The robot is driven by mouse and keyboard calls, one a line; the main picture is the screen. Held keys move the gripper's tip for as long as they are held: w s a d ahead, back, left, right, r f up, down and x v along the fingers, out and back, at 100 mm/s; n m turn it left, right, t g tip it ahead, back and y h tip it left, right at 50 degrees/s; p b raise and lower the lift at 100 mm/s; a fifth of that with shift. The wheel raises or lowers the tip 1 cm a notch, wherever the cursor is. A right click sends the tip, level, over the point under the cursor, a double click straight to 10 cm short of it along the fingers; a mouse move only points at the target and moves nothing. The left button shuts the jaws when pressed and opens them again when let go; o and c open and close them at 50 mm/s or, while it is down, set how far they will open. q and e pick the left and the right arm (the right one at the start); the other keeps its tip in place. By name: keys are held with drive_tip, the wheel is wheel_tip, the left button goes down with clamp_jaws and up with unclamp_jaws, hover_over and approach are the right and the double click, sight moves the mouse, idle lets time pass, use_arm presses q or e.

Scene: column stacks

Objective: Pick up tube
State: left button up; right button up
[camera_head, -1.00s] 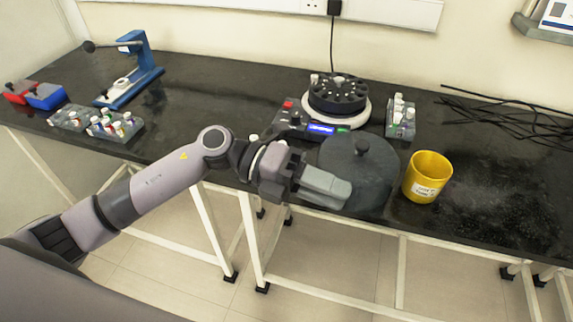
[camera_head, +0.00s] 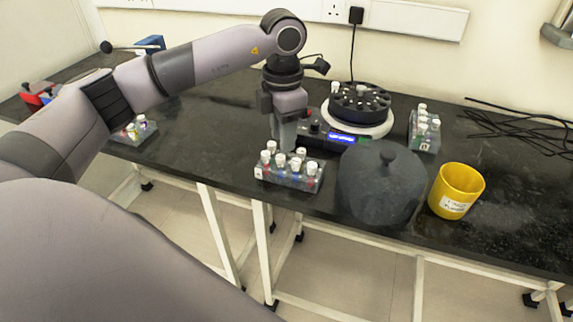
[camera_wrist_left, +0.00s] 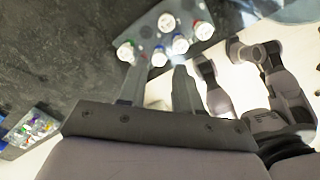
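A grey tube rack (camera_head: 290,182) holds several upright white-capped tubes (camera_head: 281,160) near the table's front edge. My left gripper (camera_head: 284,146) points down just behind this rack in the head view. In the left wrist view its two fingers (camera_wrist_left: 158,74) are apart with nothing between them. The white-capped tubes (camera_wrist_left: 159,58) show just beyond the fingertips there, with green, blue and red colours at them. I cannot tell whether a finger touches a tube. My right gripper is not identifiable in either view.
A dark lidded pot (camera_head: 382,185) stands right of the rack, with a yellow cup (camera_head: 456,190) beside it. A centrifuge-like device (camera_head: 358,108) is behind. Another tube rack (camera_head: 425,132) stands at right. A further rack (camera_head: 140,132) is partly behind my arm. Black cables (camera_head: 520,125) lie far right.

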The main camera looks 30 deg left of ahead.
sight(281, 157)
use_arm(q)
drive_tip(key=f, duration=0.4)
drive_tip(key=shift+s+a+f, duration=0.2)
drive_tip(key=shift+s+f, duration=0.1)
drive_tip(key=shift+f, duration=0.4)
clamp_jaws()
use_arm(e)
drive_tip(key=shift+s+d+f, duration=0.15)
drive_tip(key=shift+s+f, duration=0.05)
drive_tip(key=shift+s, duration=0.05)
use_arm(q)
drive_tip(key=shift+r, duration=0.1)
